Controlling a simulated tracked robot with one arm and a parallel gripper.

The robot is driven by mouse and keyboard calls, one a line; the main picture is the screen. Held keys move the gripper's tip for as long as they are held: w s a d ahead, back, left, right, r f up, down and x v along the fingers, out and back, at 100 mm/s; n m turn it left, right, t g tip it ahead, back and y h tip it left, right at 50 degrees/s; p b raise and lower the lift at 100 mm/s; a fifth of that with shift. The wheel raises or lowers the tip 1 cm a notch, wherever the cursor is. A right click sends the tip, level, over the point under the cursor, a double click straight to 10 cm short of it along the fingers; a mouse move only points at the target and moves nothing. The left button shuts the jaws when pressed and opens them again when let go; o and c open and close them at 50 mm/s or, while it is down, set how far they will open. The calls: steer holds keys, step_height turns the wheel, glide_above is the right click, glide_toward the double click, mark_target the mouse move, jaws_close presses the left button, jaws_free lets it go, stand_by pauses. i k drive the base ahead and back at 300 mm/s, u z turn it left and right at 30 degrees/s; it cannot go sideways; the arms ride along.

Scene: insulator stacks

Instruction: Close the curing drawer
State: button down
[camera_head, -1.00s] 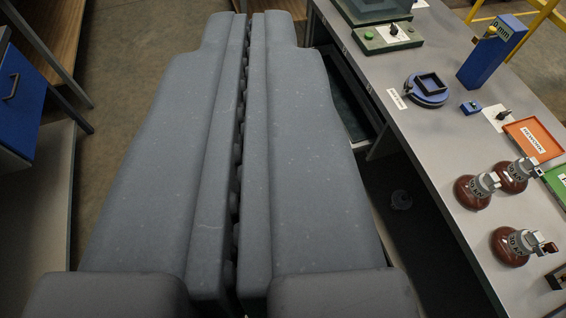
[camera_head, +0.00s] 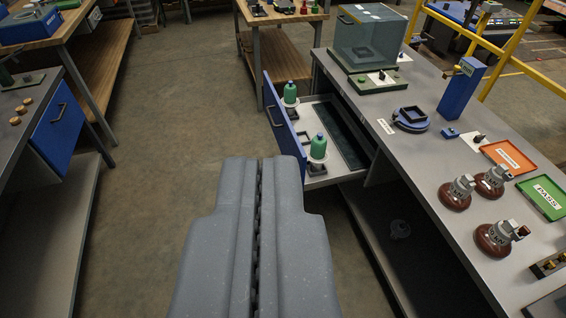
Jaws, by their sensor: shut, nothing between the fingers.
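The curing drawer (camera_head: 322,181) stands pulled out from the left side of the grey bench on the right. Its blue front panel (camera_head: 284,128) with a dark handle faces left. Two green bottle-like pieces (camera_head: 318,147) stand upright in the drawer near the front, with a dark recess (camera_head: 345,132) behind them. My gripper (camera_head: 257,165) is shut and empty, its two grey fingers side by side at the lower centre. The fingertips appear just left of and nearer than the drawer's near corner, apart from it in the picture.
The grey bench (camera_head: 438,140) carries brown insulators (camera_head: 495,238), an orange tray (camera_head: 508,155), a green tray (camera_head: 543,196), a blue post (camera_head: 462,88) and a clear box (camera_head: 368,38). Another bench with a blue drawer (camera_head: 58,120) stands left. The floor (camera_head: 180,130) between is clear.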

mark_target(351, 157)
steer(key=u, duration=0.25)
steer(key=i, duration=1.8)
steer(key=z, duration=0.4)
